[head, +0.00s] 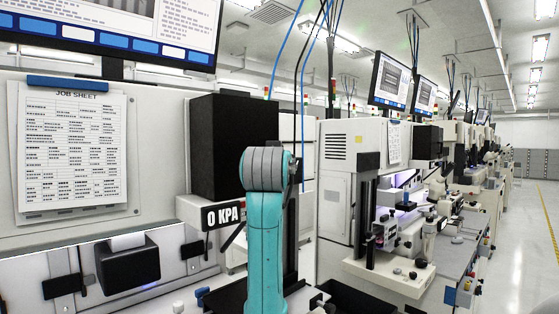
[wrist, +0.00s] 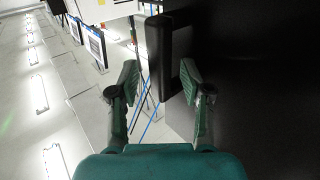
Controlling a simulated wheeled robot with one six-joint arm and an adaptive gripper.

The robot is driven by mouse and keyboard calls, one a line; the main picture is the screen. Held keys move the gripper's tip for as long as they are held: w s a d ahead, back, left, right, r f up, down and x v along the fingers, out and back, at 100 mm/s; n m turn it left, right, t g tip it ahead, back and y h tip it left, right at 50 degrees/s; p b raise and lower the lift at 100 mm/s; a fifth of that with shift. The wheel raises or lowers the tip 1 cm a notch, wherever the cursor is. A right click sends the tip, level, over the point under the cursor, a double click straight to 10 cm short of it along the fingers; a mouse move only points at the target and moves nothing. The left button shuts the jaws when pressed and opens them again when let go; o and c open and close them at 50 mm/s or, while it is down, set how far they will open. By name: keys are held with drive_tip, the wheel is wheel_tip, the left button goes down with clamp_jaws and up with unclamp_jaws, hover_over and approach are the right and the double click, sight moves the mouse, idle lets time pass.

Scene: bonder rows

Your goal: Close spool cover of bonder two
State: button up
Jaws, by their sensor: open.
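A black box-like cover (head: 232,140) sits on the near machine in the head view, left of and partly behind my teal arm. I take it for the spool cover; its hinge does not show. In the wrist view a large dark panel (wrist: 270,80) fills the right side, with a black rounded bar (wrist: 154,58) standing out at its left edge. My gripper (wrist: 159,72) is open, its two green fingers apart on either side of the bar's lower part. Whether they touch it I cannot tell. My gripper is hidden in the head view.
A job sheet (head: 72,150) and a large monitor (head: 120,30) are at left. Another bonder (head: 340,150) stands to the right, with more machines behind it. The aisle floor (head: 530,230) at far right is clear.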

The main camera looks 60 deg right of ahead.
drive_tip(key=v, duration=1.1)
drive_tip(key=shift+s, duration=0.1)
